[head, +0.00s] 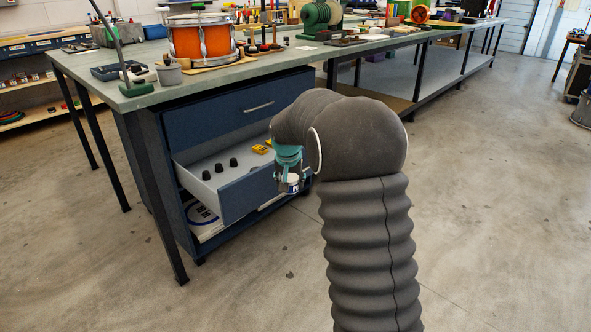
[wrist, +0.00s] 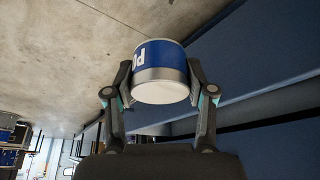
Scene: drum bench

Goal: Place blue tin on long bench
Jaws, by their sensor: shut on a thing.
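My gripper (head: 290,178) is shut on the blue tin, holding it in front of the open drawer, below the bench top. In the wrist view the blue tin (wrist: 160,72) sits between the two fingers of my gripper (wrist: 160,82); it has a blue label with white letters and a pale end facing the camera. In the head view only a small part of the tin (head: 293,183) shows under my gripper. The long bench (head: 240,72) has a grey-green top and runs from the left to the far right.
An open drawer (head: 238,192) with dark knobs and yellow pieces juts from the blue cabinet (head: 240,108).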

